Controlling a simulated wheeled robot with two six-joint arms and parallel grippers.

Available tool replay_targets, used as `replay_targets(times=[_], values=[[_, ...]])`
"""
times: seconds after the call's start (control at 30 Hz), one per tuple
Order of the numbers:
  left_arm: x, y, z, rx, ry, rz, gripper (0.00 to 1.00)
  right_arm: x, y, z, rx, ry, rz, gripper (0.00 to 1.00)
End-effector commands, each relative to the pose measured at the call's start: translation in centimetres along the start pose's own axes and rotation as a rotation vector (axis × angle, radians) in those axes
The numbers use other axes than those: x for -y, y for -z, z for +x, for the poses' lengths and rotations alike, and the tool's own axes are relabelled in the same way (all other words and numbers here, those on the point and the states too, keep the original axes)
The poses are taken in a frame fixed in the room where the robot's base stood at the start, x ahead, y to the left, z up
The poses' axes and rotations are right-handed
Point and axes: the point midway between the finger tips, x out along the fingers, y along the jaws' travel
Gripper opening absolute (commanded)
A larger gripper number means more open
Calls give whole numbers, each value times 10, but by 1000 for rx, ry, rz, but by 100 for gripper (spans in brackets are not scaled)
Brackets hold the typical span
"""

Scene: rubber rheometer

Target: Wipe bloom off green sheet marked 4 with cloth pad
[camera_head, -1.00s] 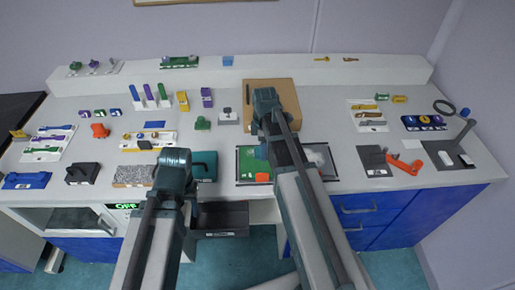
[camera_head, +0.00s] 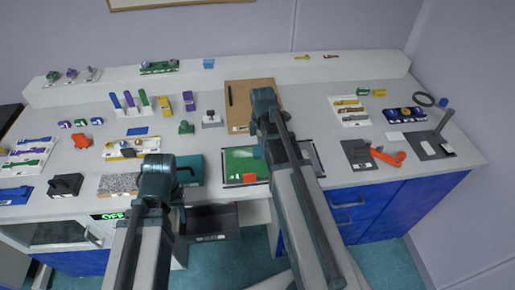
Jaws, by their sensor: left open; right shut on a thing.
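The green sheet (camera_head: 238,163) lies in a dark frame at the bench's front middle. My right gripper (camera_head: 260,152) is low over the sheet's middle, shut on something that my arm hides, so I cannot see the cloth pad. My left gripper (camera_head: 158,183) is open near the bench's front edge, left of the sheet, its fingertips mostly hidden.
A teal box (camera_head: 190,168) stands between my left gripper and the sheet. A brown board (camera_head: 240,97) lies behind the sheet. A grey plate (camera_head: 358,154) and an orange tool (camera_head: 388,156) lie to the right. A speckled block (camera_head: 117,185) stands left. An open drawer (camera_head: 212,221) juts out below.

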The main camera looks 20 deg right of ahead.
Motion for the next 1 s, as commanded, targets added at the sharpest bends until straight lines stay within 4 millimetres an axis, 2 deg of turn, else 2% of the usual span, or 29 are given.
replay_targets(times=[0.27, 0.83, 1.0], values=[[0, 0, -2, 0, 0, 0, 50, 0, -2, -2, 5, 0, 2, 17], [5, -3, -55, 0, 0, 0, 50, 0, -1, -55, 3, 0, 1, 17], [6, -4, -61, 0, 0, 0, 50, 0, -1, -62, 3, 0, 1, 17]])
